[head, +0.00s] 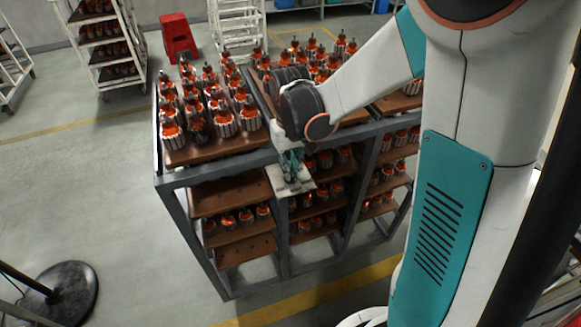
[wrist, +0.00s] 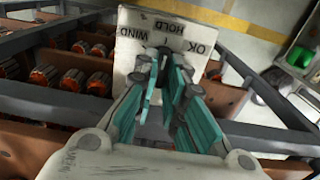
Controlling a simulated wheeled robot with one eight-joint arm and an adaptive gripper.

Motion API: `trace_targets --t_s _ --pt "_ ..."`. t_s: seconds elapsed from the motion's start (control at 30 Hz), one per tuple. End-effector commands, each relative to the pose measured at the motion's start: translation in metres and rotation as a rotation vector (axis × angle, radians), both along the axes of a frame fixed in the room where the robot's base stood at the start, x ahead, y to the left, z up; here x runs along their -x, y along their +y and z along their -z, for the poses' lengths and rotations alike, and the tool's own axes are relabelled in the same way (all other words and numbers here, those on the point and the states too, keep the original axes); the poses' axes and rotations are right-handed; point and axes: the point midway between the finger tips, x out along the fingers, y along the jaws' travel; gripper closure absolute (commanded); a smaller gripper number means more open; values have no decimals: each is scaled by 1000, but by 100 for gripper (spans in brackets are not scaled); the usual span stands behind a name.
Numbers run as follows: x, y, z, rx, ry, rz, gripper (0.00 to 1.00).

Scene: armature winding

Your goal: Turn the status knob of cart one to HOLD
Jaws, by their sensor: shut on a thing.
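The status plate (wrist: 205,66) is white, with the words WIND, HOLD and OK in black along its far edge in the wrist view. The plate also shows in the head view (head: 300,188), on the near side of the grey-framed cart (head: 215,173). My gripper (wrist: 162,58), with teal fingers, reaches over the plate and is shut on the status knob. It also shows in the head view (head: 291,162), pointing down at the plate. The fingertips hide most of the knob, so I cannot tell which word it points to.
Several copper-wound armatures (head: 225,122) stand on the cart's brown top boards and lower shelves. A red step stool (head: 178,38) and white racks stand behind. A black round base (head: 65,290) stands at lower left. The floor left of the cart is clear.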

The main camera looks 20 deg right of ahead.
Motion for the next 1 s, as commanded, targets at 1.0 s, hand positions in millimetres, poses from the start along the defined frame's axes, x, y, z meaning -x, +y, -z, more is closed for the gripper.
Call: trace_targets --t_s 1.0 --pt "-1 0 -9 0 0 -8 69"
